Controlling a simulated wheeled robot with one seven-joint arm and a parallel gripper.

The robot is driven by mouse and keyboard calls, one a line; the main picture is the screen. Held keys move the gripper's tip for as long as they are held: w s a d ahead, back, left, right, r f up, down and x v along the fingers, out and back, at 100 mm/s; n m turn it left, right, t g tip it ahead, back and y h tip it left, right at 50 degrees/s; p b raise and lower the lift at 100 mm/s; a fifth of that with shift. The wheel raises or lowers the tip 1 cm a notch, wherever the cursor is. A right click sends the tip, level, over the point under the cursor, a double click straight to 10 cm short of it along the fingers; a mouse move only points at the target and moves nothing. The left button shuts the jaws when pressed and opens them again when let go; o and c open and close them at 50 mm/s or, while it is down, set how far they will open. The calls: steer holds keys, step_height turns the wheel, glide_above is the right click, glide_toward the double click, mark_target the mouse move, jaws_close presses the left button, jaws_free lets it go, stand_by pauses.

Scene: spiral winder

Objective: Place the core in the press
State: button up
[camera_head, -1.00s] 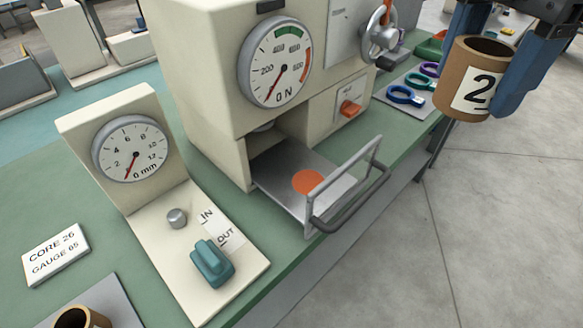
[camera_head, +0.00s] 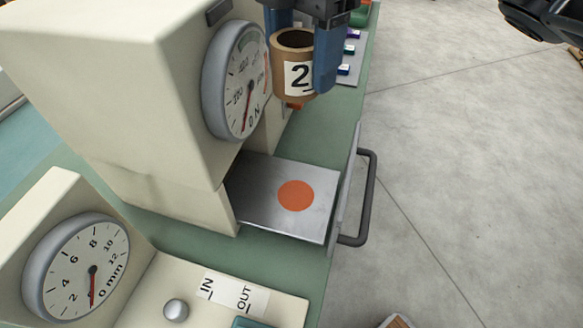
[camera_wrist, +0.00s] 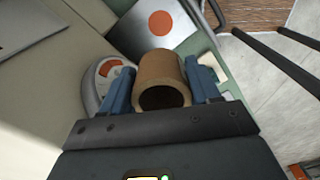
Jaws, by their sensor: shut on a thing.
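My gripper (camera_head: 303,68) is shut on a brown cardboard core (camera_head: 296,76) with a white label reading 2. Its blue fingers grip the core's sides, and the core hangs upright with its open end up. The core also shows between the fingers in the wrist view (camera_wrist: 163,78). The press (camera_head: 110,90) is a cream machine with a round force dial (camera_head: 240,85). Its metal tray (camera_head: 265,212) is pulled out and empty, with an orange disc (camera_head: 295,196) marked on it. In the head view the core appears above and behind the tray, apart from it.
A dial gauge in mm (camera_head: 80,270) stands at the lower left, with a knob (camera_head: 176,309) and IN/OUT labels. The tray's dark handle (camera_head: 368,195) juts over the bench's right edge. Small coloured rings (camera_head: 347,52) lie on a grey mat behind. Open floor lies to the right.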

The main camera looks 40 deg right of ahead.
mark_target(298, 193)
step_height(298, 193, down, 23)
stand_by(0.5)
steer(key=shift+f, duration=0.2)
steer(key=o, duration=1.1)
steer(key=shift+o, duration=0.2)
steer(key=shift+r, duration=0.1)
step_height(298, 193, up, 12)
steer(key=shift+r, duration=0.15)
